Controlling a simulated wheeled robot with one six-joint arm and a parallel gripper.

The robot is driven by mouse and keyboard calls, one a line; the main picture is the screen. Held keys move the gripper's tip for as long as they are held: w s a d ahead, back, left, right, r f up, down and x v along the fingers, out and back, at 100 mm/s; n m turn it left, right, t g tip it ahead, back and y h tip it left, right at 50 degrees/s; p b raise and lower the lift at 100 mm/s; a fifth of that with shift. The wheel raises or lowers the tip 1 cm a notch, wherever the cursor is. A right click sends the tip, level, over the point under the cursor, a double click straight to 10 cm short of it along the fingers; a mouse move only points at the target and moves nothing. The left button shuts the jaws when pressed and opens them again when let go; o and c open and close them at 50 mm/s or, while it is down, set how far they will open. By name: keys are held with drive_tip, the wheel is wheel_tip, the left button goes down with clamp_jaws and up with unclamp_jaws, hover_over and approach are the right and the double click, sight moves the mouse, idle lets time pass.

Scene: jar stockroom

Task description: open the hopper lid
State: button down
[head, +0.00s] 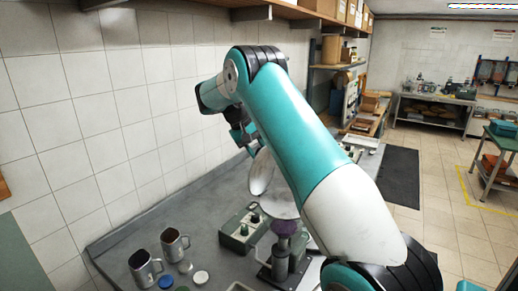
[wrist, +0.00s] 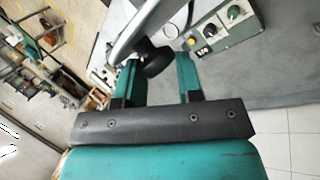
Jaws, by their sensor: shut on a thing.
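The hopper lid (head: 262,173) is a shiny metal disc in the head view. It stands steeply tilted up, above the pale hopper bowl (head: 281,203), which my arm partly hides. In the wrist view the lid (wrist: 150,22) shows nearly edge-on as a grey metal band. Its round black knob (wrist: 153,58) sits between the teal fingers of my gripper (wrist: 158,68). My gripper (head: 246,138) is shut on the knob, at the upper side of the lid in the head view.
A grey-green control box (head: 240,230) with knobs stands left of the hopper on the grey bench (head: 118,250). Two metal mugs (head: 145,268) and several small lids stand at the front left. A tiled wall (head: 110,130) runs close behind the bench. A wooden shelf (head: 275,12) hangs above.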

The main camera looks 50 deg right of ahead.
drive_tip(key=shift+a+f, duration=0.4)
drive_tip(key=shift+f, duration=0.25)
drive_tip(key=c, duration=0.8)
unclamp_jaws()
drive_tip(key=shift+a, duration=0.2)
drive_tip(key=shift+o, duration=0.2)
drive_tip(key=shift+s+d+r, duration=0.1)
drive_tip(key=shift+d, duration=0.1)
drive_tip(key=shift+d+r, duration=0.1)
drive_tip(key=shift+d, duration=0.05)
